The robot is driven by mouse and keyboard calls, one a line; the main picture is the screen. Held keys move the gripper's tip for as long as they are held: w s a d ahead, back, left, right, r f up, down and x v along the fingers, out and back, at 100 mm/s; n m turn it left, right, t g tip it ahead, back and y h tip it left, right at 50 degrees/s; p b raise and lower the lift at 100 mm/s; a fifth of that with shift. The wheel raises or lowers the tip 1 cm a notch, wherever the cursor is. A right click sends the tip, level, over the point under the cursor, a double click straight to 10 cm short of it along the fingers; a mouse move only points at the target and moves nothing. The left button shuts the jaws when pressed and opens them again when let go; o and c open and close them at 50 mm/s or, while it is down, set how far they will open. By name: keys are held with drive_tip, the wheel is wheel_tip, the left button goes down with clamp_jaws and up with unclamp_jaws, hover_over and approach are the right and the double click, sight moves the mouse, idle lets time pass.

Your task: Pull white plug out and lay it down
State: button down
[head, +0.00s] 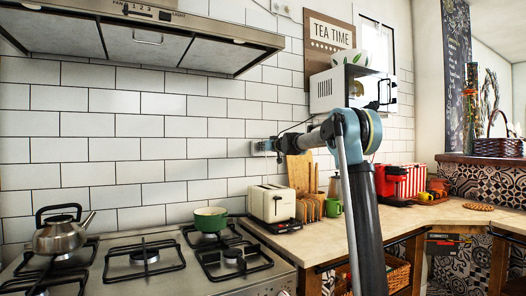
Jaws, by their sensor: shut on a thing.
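My arm reaches from the right across the counter to the tiled wall. My gripper (259,147) is at the wall above the toaster, shut on the white plug. The plug is tiny here and mostly hidden by the gripper, so I cannot tell whether it is still seated in its socket. The socket is not clearly visible either. A thin dark cord shows beside the gripper.
A cream toaster (271,203) stands on the counter (330,232) below my gripper. Wooden boards (300,172) lean just right of it. A green pot (210,219) and a kettle (60,234) sit on the stove. The counter's front edge is partly clear.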

drive_tip(key=shift+v, duration=2.8)
drive_tip(key=shift+f, duration=0.15)
